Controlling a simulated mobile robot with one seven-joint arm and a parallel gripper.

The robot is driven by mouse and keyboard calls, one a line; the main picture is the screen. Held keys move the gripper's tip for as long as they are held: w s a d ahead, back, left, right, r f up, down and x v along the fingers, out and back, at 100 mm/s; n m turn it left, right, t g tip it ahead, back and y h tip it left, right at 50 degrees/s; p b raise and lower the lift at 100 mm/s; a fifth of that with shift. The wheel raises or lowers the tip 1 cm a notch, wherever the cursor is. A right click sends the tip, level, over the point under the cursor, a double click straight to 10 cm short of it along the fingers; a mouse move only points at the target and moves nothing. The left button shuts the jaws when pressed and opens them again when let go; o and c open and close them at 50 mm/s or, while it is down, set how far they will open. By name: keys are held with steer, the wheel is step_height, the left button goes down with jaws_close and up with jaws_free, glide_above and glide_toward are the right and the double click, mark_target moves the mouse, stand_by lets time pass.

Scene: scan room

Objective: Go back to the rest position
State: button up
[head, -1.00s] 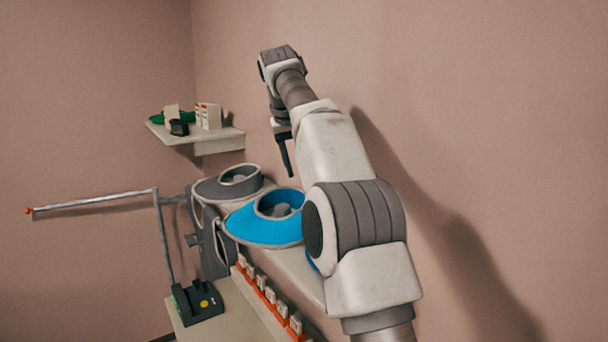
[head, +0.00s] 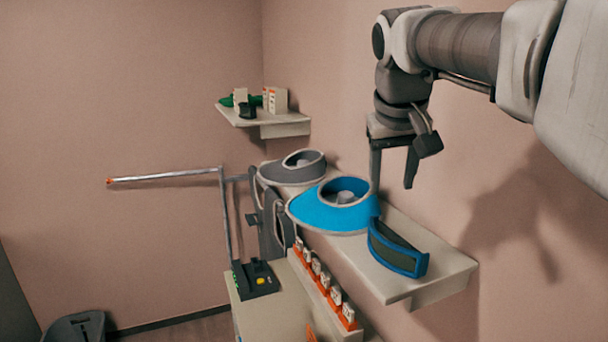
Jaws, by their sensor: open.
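My gripper (head: 393,186) hangs from my arm in the right half of the head view, its two dark fingers pointing down and apart. Nothing shows between them. It is in front of the wall, over or near the white shelf (head: 443,268); the exact gap to the shelf is hard to tell. Beside it in the picture, to the left, is a blue visor-like ring (head: 305,212). Below it, blue-framed goggles (head: 398,248) rest on the shelf.
A grey ring (head: 275,173) sits behind the blue one. A small wall shelf (head: 285,125) holds boxes and a green item. A metal rail (head: 170,174) sticks out left. A dark bin (head: 75,328) is lower left.

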steer(key=s+f+y, duration=0.2)
steer(key=s+f, duration=1.6)
steer(key=s, duration=0.4)
step_height(320, 180, down, 6)
steer(key=b, duration=0.7)
steer(key=shift+w+f+m+t+b, duration=0.2)
steer(key=shift+w+m+t+b, duration=0.1)
steer(key=shift+w, duration=0.1)
